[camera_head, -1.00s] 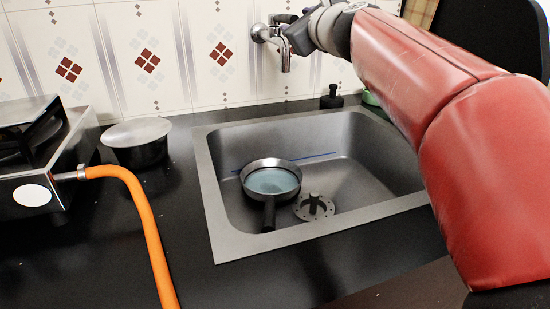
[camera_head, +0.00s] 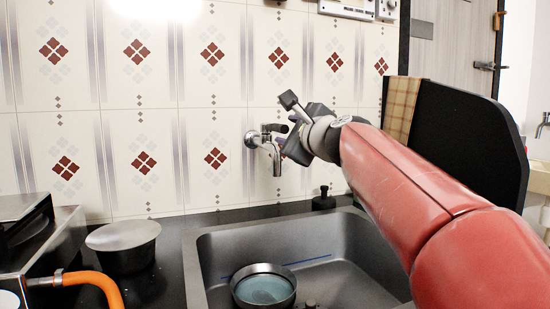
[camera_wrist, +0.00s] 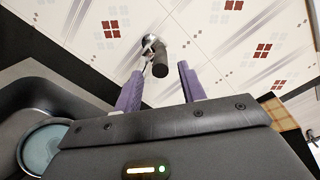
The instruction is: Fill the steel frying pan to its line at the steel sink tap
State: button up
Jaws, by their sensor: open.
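The steel frying pan (camera_head: 264,292) sits in the steel sink basin (camera_head: 345,268), with pale blue water in it. Its handle is cut off by the bottom of the head view. In the wrist view, part of the pan (camera_wrist: 42,143) shows at the lower left. The steel tap (camera_head: 276,160) is on the tiled wall above the sink; I see no stream below its spout. My gripper (camera_wrist: 158,84) is open, its two purple fingers pointing at the tap. The tap's dark lever (camera_wrist: 160,64) lies in the gap between the fingers; contact cannot be told.
A lidded steel pot (camera_head: 124,248) stands left of the sink. A stove (camera_head: 45,235) with an orange hose (camera_head: 95,280) is at the far left. A small black bottle-like item (camera_head: 324,200) stands behind the sink. A dark panel (camera_head: 470,150) rises at the right.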

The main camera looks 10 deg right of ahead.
aim_at(278, 129)
jog(key=p+x, duration=0.1)
jog(key=x, duration=0.6)
jog(key=shift+s, duration=0.1)
grip_shut()
jog(key=shift+d, duration=0.1)
